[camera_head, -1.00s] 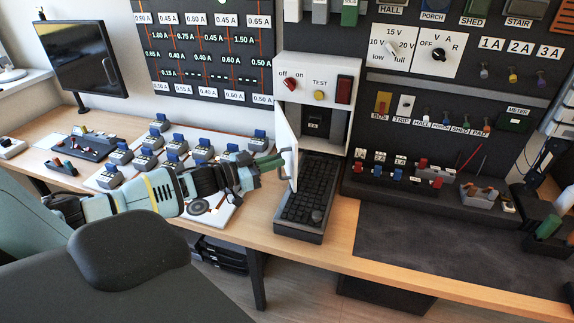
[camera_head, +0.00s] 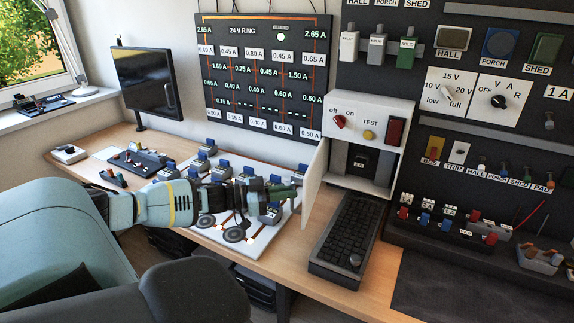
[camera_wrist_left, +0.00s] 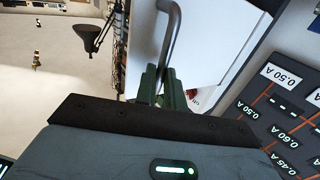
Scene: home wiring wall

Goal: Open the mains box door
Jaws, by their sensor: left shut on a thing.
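The mains box (camera_head: 368,112) is a white box on the wall with a red off/on knob, a yellow TEST button and a red switch. Its white door (camera_head: 315,183) stands swung outward from the box's left side, and the recess with a black device (camera_head: 359,160) shows. My left gripper (camera_head: 294,191) is at the door's outer face, left of the box. In the left wrist view its green fingers (camera_wrist_left: 157,86) are shut on the grey door handle (camera_wrist_left: 172,40). The grip itself is partly hidden in the head view. My right gripper is not in view.
A black keyboard-like unit (camera_head: 350,240) lies on the desk just below the box. A white board (camera_head: 254,243) with several blue-topped blocks lies under my left arm. A monitor (camera_head: 147,82) stands at the back left. A dark mat (camera_head: 450,295) at the front right is clear.

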